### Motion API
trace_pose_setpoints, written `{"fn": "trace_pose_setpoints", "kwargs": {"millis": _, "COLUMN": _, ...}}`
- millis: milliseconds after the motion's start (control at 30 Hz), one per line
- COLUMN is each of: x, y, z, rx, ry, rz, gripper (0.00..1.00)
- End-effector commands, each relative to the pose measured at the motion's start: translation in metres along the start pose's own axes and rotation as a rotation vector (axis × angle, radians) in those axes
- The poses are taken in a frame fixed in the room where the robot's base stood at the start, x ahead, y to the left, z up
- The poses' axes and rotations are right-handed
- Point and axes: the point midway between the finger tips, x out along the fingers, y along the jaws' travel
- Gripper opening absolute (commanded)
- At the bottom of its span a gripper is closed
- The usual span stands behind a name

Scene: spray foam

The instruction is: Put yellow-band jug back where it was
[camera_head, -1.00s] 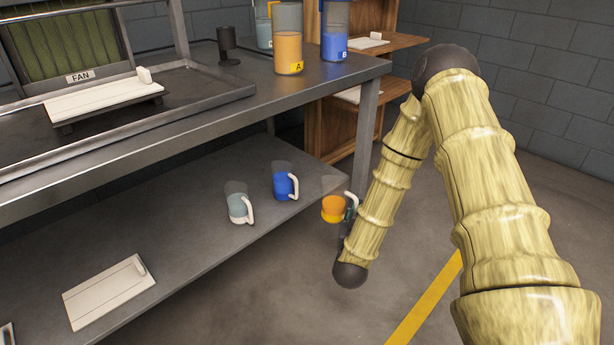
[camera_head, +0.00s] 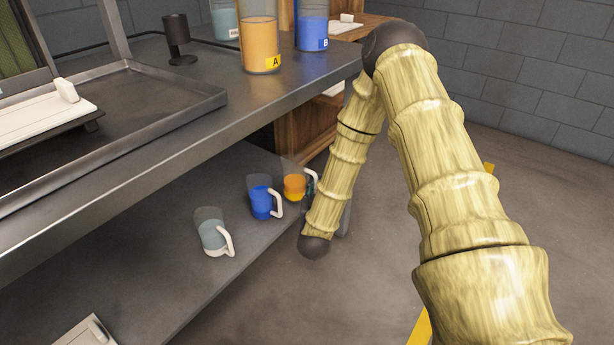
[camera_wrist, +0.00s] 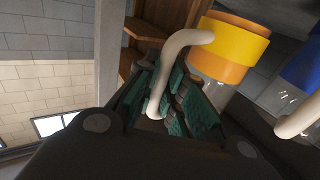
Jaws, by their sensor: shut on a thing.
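The yellow-band jug (camera_head: 294,187) holds orange contents and is at the far right end of the lower shelf (camera_head: 180,262), next to the blue jug (camera_head: 261,202). In the wrist view the jug's yellow band (camera_wrist: 236,40) and pale handle (camera_wrist: 178,52) show clearly. My gripper (camera_wrist: 165,100) is shut on the handle, with its green pads on both sides of it. In the head view my forearm hides most of the gripper. I cannot tell whether the jug's base touches the shelf.
A grey-blue jug (camera_head: 212,234) stands left of the blue jug. The upper bench (camera_head: 150,135) overhangs the shelf and carries an orange container marked A (camera_head: 260,45) and a blue container marked B (camera_head: 312,25). Open floor lies to the right.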

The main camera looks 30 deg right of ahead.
Motion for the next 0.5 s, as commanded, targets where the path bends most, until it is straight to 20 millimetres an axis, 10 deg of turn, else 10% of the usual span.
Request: {"fn": "trace_pose_setpoints", "kwargs": {"millis": 500, "x": 0.1, "y": 0.001, "z": 0.013, "rx": 0.002, "ry": 0.004, "rz": 0.007, "gripper": 0.0}}
